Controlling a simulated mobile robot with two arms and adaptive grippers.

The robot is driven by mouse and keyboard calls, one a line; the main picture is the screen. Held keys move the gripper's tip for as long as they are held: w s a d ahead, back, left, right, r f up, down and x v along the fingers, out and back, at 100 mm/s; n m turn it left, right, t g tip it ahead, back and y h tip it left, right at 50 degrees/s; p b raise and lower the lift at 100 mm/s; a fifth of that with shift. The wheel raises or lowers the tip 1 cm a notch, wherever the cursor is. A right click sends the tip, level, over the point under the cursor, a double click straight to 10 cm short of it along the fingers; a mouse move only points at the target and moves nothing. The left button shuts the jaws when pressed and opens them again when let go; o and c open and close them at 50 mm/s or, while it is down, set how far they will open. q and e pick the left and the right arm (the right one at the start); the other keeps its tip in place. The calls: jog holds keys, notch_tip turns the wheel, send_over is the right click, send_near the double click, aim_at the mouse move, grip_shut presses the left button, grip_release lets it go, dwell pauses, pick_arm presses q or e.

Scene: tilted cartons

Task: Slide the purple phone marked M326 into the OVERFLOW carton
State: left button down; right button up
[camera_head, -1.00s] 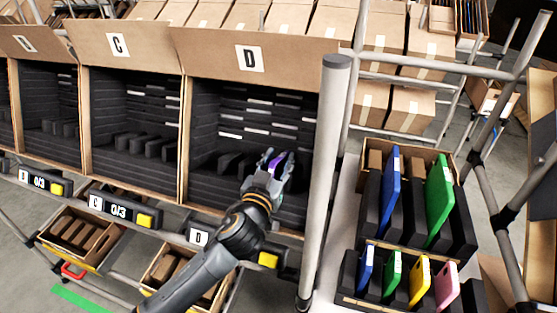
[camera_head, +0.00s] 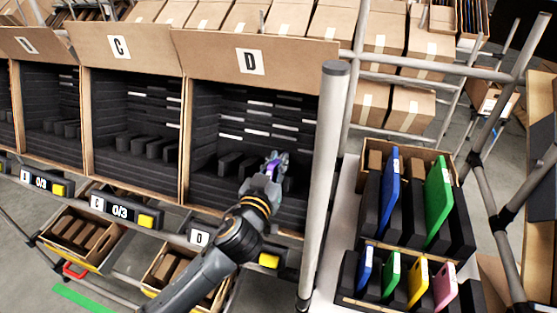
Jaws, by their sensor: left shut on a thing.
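My left gripper (camera_head: 272,167) is shut on the purple phone (camera_head: 276,172), of which only a small purple part shows between the fingers. The gripper and phone are at the opening of carton D (camera_head: 249,60), in front of its black foam slots. The marking M326 cannot be read. No carton label reading OVERFLOW shows in view. My right gripper is not in view.
Carton C (camera_head: 118,47) and another carton stand to the left, with black foam inside. A grey post (camera_head: 325,180) rises just right of the gripper. A box of blue and green devices (camera_head: 437,195) and a smaller foam rack with several coloured phones (camera_head: 419,280) are at right.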

aim_at(268, 166)
pick_arm(q)
jog(key=shift+s+a+r+p, duration=0.2)
jog(key=shift+s+r+p, duration=0.25)
jog(key=shift+s, duration=0.1)
jog(key=shift+s+a+r+p, duration=0.15)
jog(key=shift+s+r+p, duration=0.3)
jog(key=shift+s, duration=0.1)
jog(key=shift+s+a+r+p, duration=0.3)
jog(key=shift+s+r+p, duration=0.25)
jog(key=shift+s, duration=0.3)
jog(key=shift+s+a+r+p, duration=0.25)
jog(key=shift+s+r+p, duration=0.3)
jog(key=shift+s, duration=0.3)
jog(key=s+a+r+p, duration=0.2)
jog(key=s+r+p, duration=0.1)
jog(key=s, duration=0.3)
jog(key=shift+s+r, duration=0.3)
jog(key=shift+r, duration=0.05)
